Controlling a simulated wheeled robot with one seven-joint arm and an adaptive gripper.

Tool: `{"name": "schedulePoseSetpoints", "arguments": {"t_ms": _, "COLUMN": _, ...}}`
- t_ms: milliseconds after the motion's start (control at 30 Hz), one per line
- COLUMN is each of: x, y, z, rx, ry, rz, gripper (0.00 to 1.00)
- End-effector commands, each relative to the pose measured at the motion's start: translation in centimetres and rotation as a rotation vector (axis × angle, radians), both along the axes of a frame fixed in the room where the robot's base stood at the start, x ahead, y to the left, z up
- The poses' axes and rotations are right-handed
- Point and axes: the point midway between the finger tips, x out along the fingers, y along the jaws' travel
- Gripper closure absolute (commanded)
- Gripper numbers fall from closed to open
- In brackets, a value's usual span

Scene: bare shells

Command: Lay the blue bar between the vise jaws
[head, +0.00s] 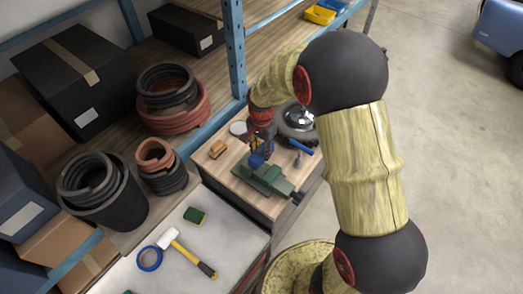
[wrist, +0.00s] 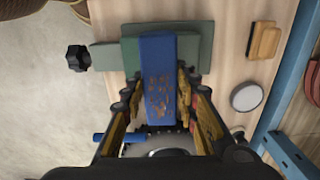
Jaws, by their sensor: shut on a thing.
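The blue bar (wrist: 157,60) has brown worn patches and sits between the yellow-and-black fingers of my gripper (wrist: 159,88), which is shut on it. In the head view the bar (head: 257,160) is a small blue patch below my gripper (head: 262,142), partly hidden by it. The green vise (head: 264,180) stands on the wooden bench top below. In the wrist view the bar's far end overlaps the vise (wrist: 195,42), whose black handle (wrist: 77,58) is at left. The jaw gap is largely hidden by the bar. I cannot tell whether bar and vise touch.
A wooden block (wrist: 263,40) and a white round item (wrist: 247,96) lie beside the vise. A blue-handled item (head: 300,147) and a round metal item (head: 299,118) are on its other side. A blue rack post (head: 235,50) rises behind the bench. A hammer (head: 185,250) lies on the nearer table.

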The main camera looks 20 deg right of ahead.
Motion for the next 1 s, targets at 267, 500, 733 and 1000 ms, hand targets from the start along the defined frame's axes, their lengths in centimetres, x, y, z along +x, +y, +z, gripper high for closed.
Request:
{"name": "schedulePoseSetpoints", "arguments": {"t_ms": 267, "x": 0.0, "y": 0.0, "z": -2.5, "rx": 0.0, "ry": 0.0, "rz": 0.001, "gripper": 1.0}}
{"name": "schedulePoseSetpoints", "arguments": {"t_ms": 500, "x": 0.1, "y": 0.0, "z": -4.2, "rx": 0.0, "ry": -0.002, "rz": 0.001, "gripper": 1.0}}
{"name": "schedulePoseSetpoints", "arguments": {"t_ms": 733, "x": 0.1, "y": 0.0, "z": -4.6, "rx": 0.0, "ry": -0.002, "rz": 0.002, "gripper": 1.0}}
{"name": "schedulePoseSetpoints", "arguments": {"t_ms": 1000, "x": 0.1, "y": 0.0, "z": -4.6, "rx": 0.0, "ry": -0.002, "rz": 0.002, "gripper": 1.0}}
